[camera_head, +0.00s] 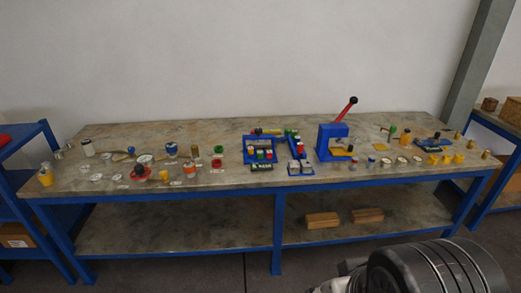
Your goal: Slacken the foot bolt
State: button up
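I cannot make out a foot bolt in the head view; the items on the workbench (330,181) are too small and far off to tell which one bears it. A blue press-like stand (326,141) with a raised red lever (344,110) stands right of the bench's middle. A red-based piece with a dark knob (140,171) sits left of the middle. My gripper is not in view, so its state and what it holds cannot be seen.
A blue rack (260,146) with coloured pieces stands mid-bench, among several small jars and caps. Two wooden blocks (322,220) (367,216) lie on the lower shelf (180,228). Blue shelving (22,165) flanks the bench at left. The bench's back strip is largely clear.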

aim_at(258, 131)
jog(key=i+l, duration=0.15)
jog(key=i, duration=0.35)
jog(key=i+l, duration=0.1)
jog(key=i, duration=0.35)
jog(key=i+l, duration=0.15)
jog(key=i, duration=0.35)
jog(key=i+l, duration=0.1)
jog(key=i, duration=0.35)
jog(key=i+l, duration=0.15)
jog(key=i, duration=0.35)
jog(key=j+u, duration=0.05)
